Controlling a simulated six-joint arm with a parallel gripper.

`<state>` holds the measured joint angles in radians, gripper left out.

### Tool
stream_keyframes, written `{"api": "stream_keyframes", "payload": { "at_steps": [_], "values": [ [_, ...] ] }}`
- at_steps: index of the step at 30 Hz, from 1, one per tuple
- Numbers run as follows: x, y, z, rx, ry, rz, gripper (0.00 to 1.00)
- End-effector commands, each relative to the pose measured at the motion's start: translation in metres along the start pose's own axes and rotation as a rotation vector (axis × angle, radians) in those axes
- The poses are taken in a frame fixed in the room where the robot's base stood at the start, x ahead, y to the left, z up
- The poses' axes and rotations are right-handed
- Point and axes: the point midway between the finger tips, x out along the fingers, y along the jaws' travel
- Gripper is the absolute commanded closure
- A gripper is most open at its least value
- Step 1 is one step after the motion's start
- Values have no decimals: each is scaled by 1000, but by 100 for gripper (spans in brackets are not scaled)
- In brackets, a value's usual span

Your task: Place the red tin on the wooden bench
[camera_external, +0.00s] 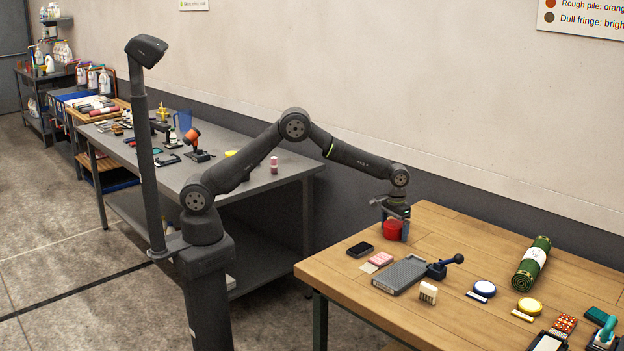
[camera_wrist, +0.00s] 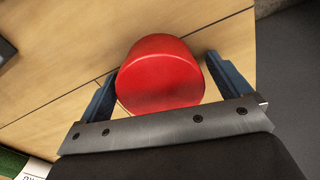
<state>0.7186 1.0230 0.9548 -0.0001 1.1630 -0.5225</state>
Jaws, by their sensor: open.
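The red tin (camera_external: 393,229) stands near the far left corner of the wooden bench (camera_external: 450,235). In the wrist view the round red tin (camera_wrist: 160,74) sits between the two blue-grey fingers of my gripper (camera_wrist: 163,88). The fingers are open, one on each side of the tin, with a small gap on the right; contact on the left cannot be told. In the external view my gripper (camera_external: 396,222) is low over the bench at the tin. The tin's base seems to rest on the wood, though the gripper partly hides it.
A black block (camera_external: 361,249), a pink pad (camera_external: 380,258) and a grey tray (camera_external: 401,274) lie nearer the bench front. A green roll (camera_external: 531,263) lies to the right. Bare wood stretches between the tin and the roll. A grey table (camera_external: 284,168) stands to the left, across a gap.

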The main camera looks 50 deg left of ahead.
Motion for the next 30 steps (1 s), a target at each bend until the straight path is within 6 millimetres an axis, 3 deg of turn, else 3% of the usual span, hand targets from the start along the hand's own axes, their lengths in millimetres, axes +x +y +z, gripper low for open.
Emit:
{"api": "stream_keyframes", "payload": {
  "at_steps": [5, 19, 24, 30],
  "values": [
    [-12, 0, 0, 0, 2, 1, 5],
    [-105, 0, -1, 0, 2, 1, 5],
    [-120, 0, 0, 0, 1, 0, 5],
    [-124, 0, 0, 0, -1, -1, 5]
  ]
}}
